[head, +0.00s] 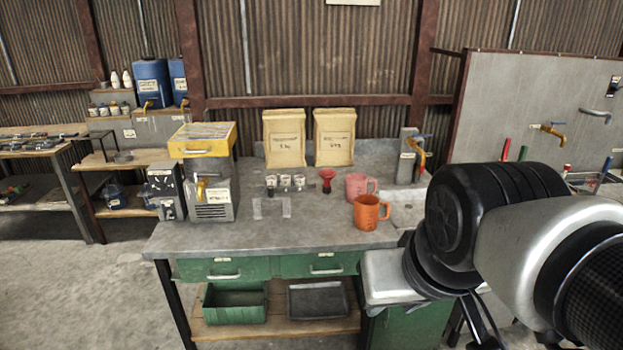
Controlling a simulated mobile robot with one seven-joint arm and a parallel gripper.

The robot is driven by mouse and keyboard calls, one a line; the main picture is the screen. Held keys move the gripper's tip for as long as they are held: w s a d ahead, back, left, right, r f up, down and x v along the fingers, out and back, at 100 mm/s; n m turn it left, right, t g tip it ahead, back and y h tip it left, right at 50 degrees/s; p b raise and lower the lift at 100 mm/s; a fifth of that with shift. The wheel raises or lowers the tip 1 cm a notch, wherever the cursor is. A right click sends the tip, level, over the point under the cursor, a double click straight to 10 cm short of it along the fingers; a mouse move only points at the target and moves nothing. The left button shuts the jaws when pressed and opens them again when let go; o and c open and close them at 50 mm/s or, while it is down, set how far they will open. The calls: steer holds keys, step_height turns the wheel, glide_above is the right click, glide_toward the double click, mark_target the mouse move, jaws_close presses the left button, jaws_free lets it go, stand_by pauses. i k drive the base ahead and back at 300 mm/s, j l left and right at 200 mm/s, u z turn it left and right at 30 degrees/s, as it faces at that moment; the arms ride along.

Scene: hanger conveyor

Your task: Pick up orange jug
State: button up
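The orange jug (367,213) stands upright on the grey workbench top (230,238), near its right front. Its handle points to the right. A pink jug (356,186) stands just behind it, close or touching; I cannot tell which. My arm fills the right side of the head view, to the right of the orange jug. Part of my gripper (478,325) may show at the bottom edge below the arm, but its fingertips are cut off or hidden. Nothing holds the orange jug.
A red funnel (327,178) and small jars (285,183) stand left of the jugs. Two paper bags (308,138) stand at the back. A yellow-topped machine (202,165) is at the left. A tap post (407,157) stands at the right. The bench front left of the jug is clear.

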mark_target(367, 208)
steer(key=i+z, duration=0.2)
steer(key=i, duration=0.35)
steer(key=i+j+z, duration=0.2)
steer(key=i, duration=0.4)
steer(key=i+j+z, duration=0.2)
steer(key=i, duration=0.35)
